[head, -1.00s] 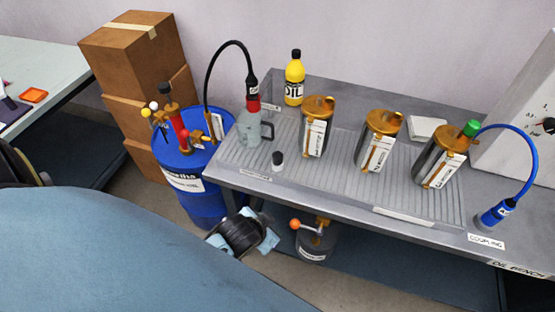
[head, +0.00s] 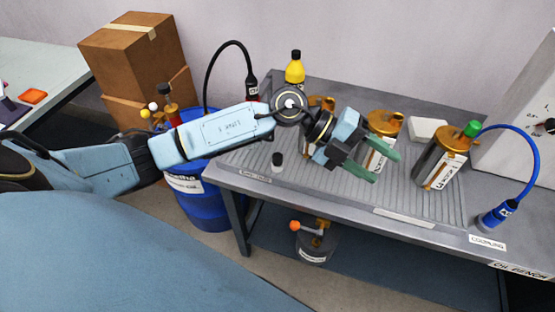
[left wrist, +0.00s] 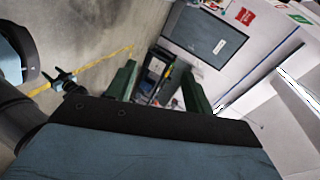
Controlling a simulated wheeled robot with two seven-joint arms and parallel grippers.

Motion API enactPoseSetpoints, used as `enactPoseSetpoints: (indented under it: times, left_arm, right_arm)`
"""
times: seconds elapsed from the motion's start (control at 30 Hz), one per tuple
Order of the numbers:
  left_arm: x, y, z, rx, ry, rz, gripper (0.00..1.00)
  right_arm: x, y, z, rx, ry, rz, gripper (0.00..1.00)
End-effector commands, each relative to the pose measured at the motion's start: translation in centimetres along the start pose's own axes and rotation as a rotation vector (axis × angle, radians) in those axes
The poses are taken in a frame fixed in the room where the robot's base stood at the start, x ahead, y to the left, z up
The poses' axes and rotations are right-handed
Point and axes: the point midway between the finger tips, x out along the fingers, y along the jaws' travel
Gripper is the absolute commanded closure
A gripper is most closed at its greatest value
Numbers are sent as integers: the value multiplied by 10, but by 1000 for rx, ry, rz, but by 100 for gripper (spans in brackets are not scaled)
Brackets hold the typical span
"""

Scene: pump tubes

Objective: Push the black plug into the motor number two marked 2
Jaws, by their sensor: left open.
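Three dark cylindrical motors with gold tops stand in a row on the bench: the left one (head: 322,101), the middle one (head: 386,122) and the right one (head: 440,164). Their numbers are not readable. A small black-topped plug (head: 277,158) with a pale lower part stands on the tray left of them. My left gripper (head: 385,166) is open, its green fingers in front of the middle motor, pointing right, with nothing visible between them. Contact cannot be told. The left wrist view also shows its two fingers apart (left wrist: 159,70).
A ribbed tray (head: 425,212) lies on the grey bench. A blue hose (head: 534,160) arches at right, by a white panel (head: 520,110). A yellow oil bottle (head: 295,70) stands behind. A black hose (head: 209,75) and blue drum (head: 200,210) are at left.

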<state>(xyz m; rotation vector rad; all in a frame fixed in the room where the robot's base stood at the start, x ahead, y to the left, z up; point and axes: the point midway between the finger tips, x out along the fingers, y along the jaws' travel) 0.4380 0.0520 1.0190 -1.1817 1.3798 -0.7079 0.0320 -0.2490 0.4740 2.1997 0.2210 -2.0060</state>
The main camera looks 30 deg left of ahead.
Motion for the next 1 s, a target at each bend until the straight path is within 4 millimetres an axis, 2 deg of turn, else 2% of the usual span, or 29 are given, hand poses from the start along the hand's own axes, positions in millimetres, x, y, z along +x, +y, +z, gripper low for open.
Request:
enactPoseSetpoints:
  times: [0.1,0.2,0.3,0.4,0.5,0.63,0.8,1.0]
  left_arm:
    - [-38,44,27,48,-26,385,48]
    - [-85,74,51,32,-91,674,48]
    - [-134,89,71,-10,-178,900,48]
    - [-172,95,81,-57,-251,1053,48]
    - [-194,98,86,-87,-297,1137,48]
    - [-199,111,90,-105,-314,1173,48]
    - [-187,143,96,-105,-311,1172,48]
    - [-176,168,101,-101,-311,1169,48]
  right_arm:
    - [0,0,0,0,-1,0,46]
    - [1,0,1,0,-1,0,46]
    - [1,0,1,1,-1,0,46]
    - [1,0,1,1,-2,0,46]
    - [1,0,1,1,-2,0,46]
    - [2,0,1,1,-2,0,46]
    - [4,0,1,1,-1,0,46]
    - [5,0,1,1,-1,0,46]
